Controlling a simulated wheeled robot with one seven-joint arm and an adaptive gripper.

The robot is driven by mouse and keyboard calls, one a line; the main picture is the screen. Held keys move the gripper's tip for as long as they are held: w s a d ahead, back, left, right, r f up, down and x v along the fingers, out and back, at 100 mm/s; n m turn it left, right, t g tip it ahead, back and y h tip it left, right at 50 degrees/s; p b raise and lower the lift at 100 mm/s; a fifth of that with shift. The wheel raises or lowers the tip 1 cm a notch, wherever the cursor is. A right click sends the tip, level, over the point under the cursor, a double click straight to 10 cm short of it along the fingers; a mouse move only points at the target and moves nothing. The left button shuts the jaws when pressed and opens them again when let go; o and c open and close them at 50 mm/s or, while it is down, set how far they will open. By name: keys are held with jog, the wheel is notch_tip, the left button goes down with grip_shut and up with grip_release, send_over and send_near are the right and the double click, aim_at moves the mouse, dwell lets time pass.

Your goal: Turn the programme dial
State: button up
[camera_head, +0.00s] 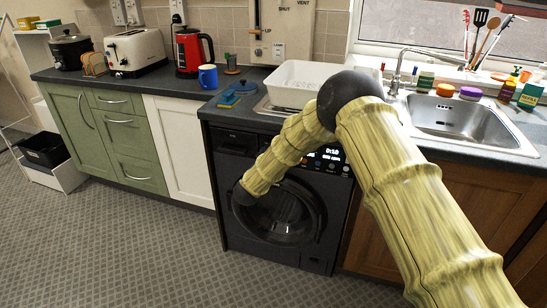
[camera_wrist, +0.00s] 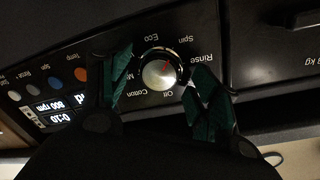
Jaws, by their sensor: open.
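The programme dial (camera_wrist: 159,74) is a round silver knob with a dark rim and a small red mark, set in the washing machine's black panel. In the wrist view it is upside down, ringed by labels including Off, Cotton, Eco, Spin and Rinse. The red mark points up and slightly right in that view. My gripper (camera_wrist: 162,70) is open, with one green finger on each side of the dial; I cannot tell whether either touches it. In the head view the dark washing machine (camera_head: 233,215) stands under the counter; my arm hides the dial and gripper there.
The panel's lit display (camera_wrist: 62,110) reads 0:10 and 800 rpm, beside coloured buttons. The floor (camera_head: 140,250) in front is clear.

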jog(key=v, duration=1.1)
jog(key=shift+s+a, duration=0.15)
